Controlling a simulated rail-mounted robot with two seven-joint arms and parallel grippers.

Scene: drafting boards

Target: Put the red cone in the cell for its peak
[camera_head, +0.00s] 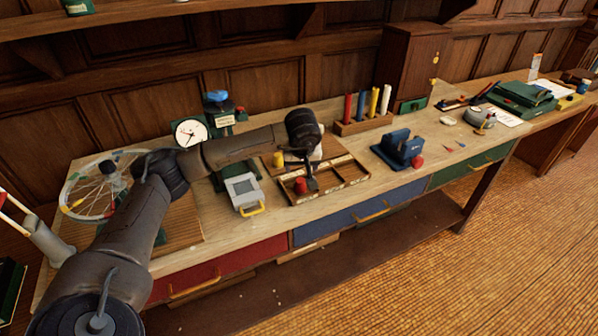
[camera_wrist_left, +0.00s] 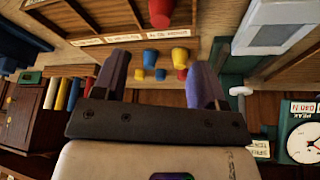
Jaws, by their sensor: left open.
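A red cone (camera_head: 300,186) stands at the front left of the wooden tray with cells (camera_head: 345,182). A red cone-like piece (camera_wrist_left: 160,12) also shows at the top edge of the left wrist view, on the tray. My left gripper (camera_head: 312,184) is open and points down over the tray, just right of the red cone. In the left wrist view its two fingers (camera_wrist_left: 157,82) are apart with nothing held between them. The tray has pale label strips (camera_wrist_left: 122,38), too small to read surely. The dial gauge (camera_head: 188,132) stands behind left; a PEAK sign shows beside its dial (camera_wrist_left: 305,142).
Several other cones, including a yellow one (camera_head: 278,160), stand behind the tray. A grey device with a yellow handle (camera_head: 243,193) is to its left. A blue fixture (camera_head: 400,148) and a red ball (camera_head: 417,161) are right. Coloured rods (camera_head: 361,108) stand behind.

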